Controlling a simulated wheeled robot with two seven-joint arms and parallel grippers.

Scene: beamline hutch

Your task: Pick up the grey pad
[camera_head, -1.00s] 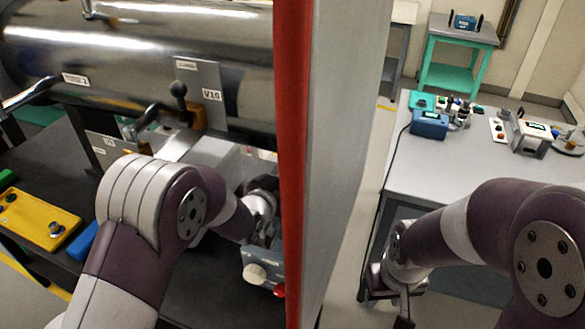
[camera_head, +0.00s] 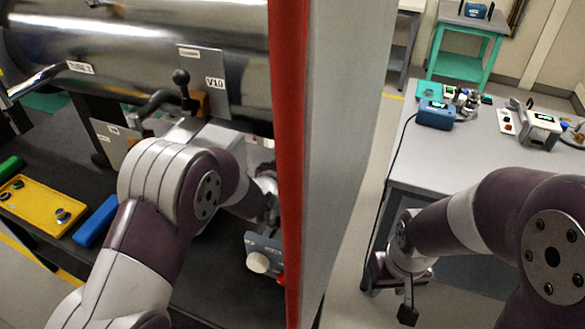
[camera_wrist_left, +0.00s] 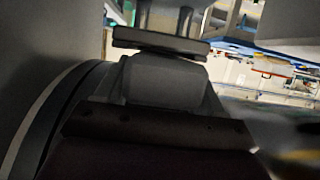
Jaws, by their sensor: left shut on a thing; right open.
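I cannot make out a grey pad for certain in either view. My left arm reaches over the dark bench (camera_head: 225,282) in the head view, and its gripper end is hidden by the wrist and the red-edged partition. In the left wrist view the fingers of my left gripper (camera_wrist_left: 166,20) show at the top edge. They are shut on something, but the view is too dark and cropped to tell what. My right gripper (camera_head: 408,290) is open and empty, low beside the partition and in front of the grey table (camera_head: 440,170).
The red-edged partition (camera_head: 345,150) stands between my arms. A steel cylinder (camera_head: 130,45) lies behind the bench. A yellow tray (camera_head: 38,208), a blue block (camera_head: 95,222) and a knobbed box (camera_head: 262,252) are on the bench. A blue device (camera_head: 435,114) stands on the grey table.

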